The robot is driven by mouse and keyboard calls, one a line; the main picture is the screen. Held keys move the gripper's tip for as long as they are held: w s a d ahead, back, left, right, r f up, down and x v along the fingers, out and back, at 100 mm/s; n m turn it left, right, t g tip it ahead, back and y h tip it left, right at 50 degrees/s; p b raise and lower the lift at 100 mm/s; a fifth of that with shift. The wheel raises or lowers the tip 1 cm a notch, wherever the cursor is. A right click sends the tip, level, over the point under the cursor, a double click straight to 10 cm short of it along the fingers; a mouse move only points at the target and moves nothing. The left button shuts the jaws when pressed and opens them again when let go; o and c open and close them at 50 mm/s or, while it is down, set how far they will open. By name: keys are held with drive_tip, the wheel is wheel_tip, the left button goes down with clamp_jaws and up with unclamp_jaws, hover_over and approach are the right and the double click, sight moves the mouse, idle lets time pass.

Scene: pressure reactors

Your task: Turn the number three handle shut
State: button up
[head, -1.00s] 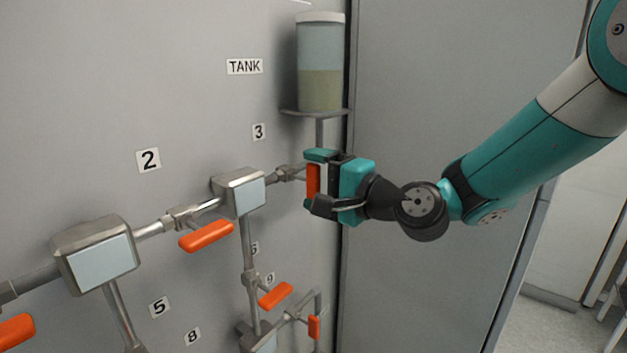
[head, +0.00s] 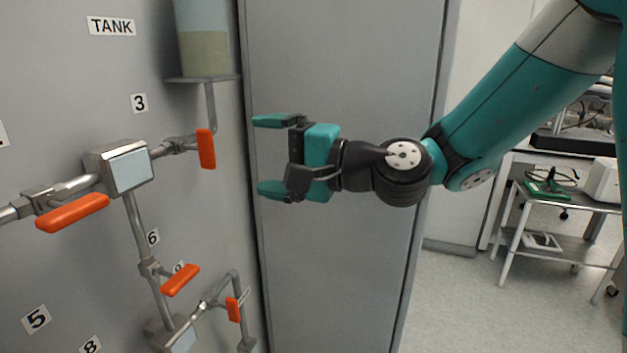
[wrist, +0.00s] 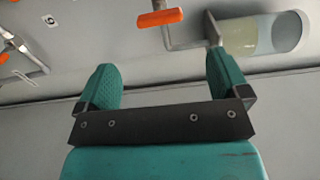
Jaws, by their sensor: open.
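The number three handle (head: 206,148) is an orange lever on the pipe below the "3" label (head: 139,102). It hangs roughly upright, across its nearly level pipe, beside the tank's down pipe. My gripper (head: 262,155) is open and empty, to the right of the handle and apart from it, in front of the grey panel. In the wrist view, an orange handle (wrist: 160,18), which appears to be the same one, lies beyond the fingertips. The open fingers (wrist: 163,85) have nothing between them.
The tank (head: 204,45) sits on a small shelf above the handle. A box-shaped reactor (head: 120,168) stands left of it. Other orange handles are at left (head: 72,213) and below (head: 180,280). A trolley (head: 565,225) stands far right, beyond open floor.

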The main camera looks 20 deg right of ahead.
drive_tip(key=b+v, duration=0.1)
drive_tip(key=v, duration=0.5)
drive_tip(key=shift+s+d+b, duration=0.2)
drive_tip(key=shift+d+b, duration=0.05)
drive_tip(key=shift+b, duration=0.05)
drive_tip(key=shift+a, duration=0.1)
drive_tip(key=s+a+f+n+g+h, duration=0.4)
drive_tip(key=s+a+f+n+g, duration=0.1)
drive_tip(key=s+f+n+g, duration=0.45)
drive_tip(key=s+d+f+n+g+h, duration=0.1)
drive_tip(key=s+d+f+n+h, duration=0.2)
drive_tip(key=s+d+n+h, duration=0.2)
drive_tip(key=s+d+h, duration=0.1)
drive_tip(key=s, duration=0.2)
drive_tip(key=shift+s+f, duration=0.2)
drive_tip(key=shift+f, duration=0.05)
drive_tip(key=shift+g, duration=0.25)
